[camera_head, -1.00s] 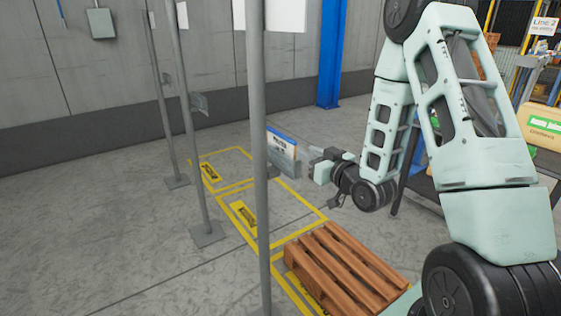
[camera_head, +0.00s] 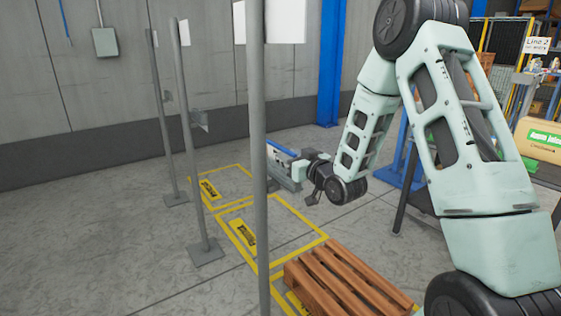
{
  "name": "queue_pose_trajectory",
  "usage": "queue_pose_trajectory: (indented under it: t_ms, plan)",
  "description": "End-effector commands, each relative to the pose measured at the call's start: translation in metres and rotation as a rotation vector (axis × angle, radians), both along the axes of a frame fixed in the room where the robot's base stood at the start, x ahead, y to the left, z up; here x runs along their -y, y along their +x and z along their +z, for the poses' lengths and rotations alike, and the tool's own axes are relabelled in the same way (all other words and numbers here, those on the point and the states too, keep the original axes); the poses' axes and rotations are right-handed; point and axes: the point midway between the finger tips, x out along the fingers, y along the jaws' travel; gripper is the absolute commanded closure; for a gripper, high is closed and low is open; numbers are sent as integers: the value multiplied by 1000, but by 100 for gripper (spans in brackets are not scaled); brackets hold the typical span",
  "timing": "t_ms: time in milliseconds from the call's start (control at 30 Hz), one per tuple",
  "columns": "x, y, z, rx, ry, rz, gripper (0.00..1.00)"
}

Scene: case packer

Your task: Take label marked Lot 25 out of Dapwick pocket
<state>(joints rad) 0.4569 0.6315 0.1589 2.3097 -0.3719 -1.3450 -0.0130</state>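A grey pocket (camera_head: 288,181) shows just right of the nearest grey pole (camera_head: 258,120), partly hidden by that pole. A pale card with a blue top edge (camera_head: 282,148) shows at the pocket. Neither the Dapwick name nor a Lot 25 marking is readable. My gripper (camera_head: 300,166) is at the right side of the pocket and card, touching or very close. Its fingers are small and partly lost against the pocket, so I cannot tell whether they are open or shut on the card.
Two more poles stand behind to the left, one with a small grey pocket (camera_head: 200,121). A wooden pallet (camera_head: 345,280) lies on the floor below my arm. Yellow floor markings (camera_head: 285,257) lie beyond it. A blue column (camera_head: 330,65) stands at the wall. The left floor is clear.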

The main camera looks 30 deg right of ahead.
Motion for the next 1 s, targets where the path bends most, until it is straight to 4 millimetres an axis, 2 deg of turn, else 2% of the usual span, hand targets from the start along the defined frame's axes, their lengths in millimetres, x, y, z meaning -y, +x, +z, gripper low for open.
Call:
queue_pose_trajectory:
  t_ms: [100, 200, 467, 567, 600, 1000]
  plan:
    - [-1, 17, 2, 1, 1, -1, 69]
    - [-1, 26, 1, 0, 0, -1, 69]
    - [-1, 28, 0, -1, 0, -1, 69]
    - [-1, 28, 0, 0, 0, -1, 97]
    - [-1, 28, 0, 0, 0, -1, 100]
    - [-1, 28, 3, 1, -1, -1, 100]
